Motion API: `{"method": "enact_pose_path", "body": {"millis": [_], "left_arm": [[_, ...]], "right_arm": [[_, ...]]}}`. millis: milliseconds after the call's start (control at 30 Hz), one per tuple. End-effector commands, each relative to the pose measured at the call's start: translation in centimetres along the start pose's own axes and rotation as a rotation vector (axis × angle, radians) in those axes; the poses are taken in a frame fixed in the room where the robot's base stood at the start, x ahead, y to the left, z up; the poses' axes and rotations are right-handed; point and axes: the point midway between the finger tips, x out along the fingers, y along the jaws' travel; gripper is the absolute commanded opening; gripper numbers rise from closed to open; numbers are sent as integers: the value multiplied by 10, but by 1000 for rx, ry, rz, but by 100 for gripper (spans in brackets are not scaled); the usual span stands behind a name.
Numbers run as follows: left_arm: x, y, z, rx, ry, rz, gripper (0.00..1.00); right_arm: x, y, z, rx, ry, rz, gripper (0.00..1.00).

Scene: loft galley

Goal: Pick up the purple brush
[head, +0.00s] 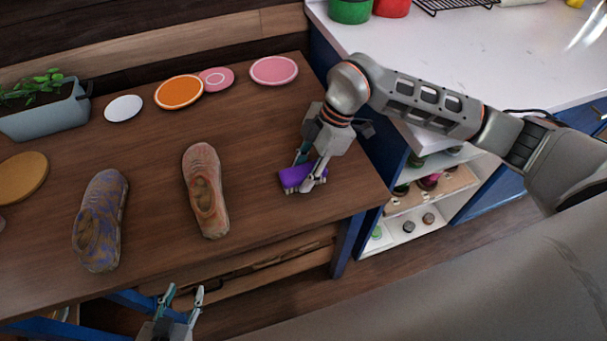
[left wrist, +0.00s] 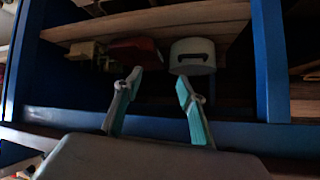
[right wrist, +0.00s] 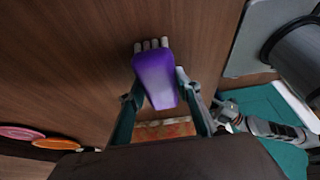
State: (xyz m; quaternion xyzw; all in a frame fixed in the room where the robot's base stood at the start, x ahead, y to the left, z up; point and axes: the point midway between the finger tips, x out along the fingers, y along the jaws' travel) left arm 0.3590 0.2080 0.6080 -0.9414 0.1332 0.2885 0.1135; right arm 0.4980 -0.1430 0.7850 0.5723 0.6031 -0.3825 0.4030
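The purple brush (head: 297,177) lies at the right part of the brown wooden table. In the right wrist view the brush (right wrist: 155,80) shows a purple back with pale bristle tufts at its far end. My right gripper (head: 307,178) is down at the brush, with one finger on each side of it. In the right wrist view its fingertips (right wrist: 160,84) are close along the brush's edges; whether they press on it I cannot tell. My left gripper (head: 184,292) is open and empty, in front of the table's front edge. It also shows in the left wrist view (left wrist: 158,76).
Two clog-like shoes, one brownish (head: 204,190) and one blue-brown (head: 100,220), lie left of the brush. Coasters, including an orange one (head: 179,92), and a planter (head: 45,110) stand behind. A white counter (head: 440,55) with open shelves adjoins at right.

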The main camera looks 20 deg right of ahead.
Motion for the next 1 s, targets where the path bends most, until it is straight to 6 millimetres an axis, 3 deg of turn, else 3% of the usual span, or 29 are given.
{"method": "enact_pose_path", "body": {"millis": [467,667,1000], "left_arm": [[3,3,9,-2,-9,3,40],[0,1,0,-3,-1,2,40],[-3,2,-3,-12,-3,7,40]], "right_arm": [[-3,0,-1,0,1,0,10],[-37,2,-15,-4,1,7,10],[-125,1,-52,-3,0,7,10]]}}
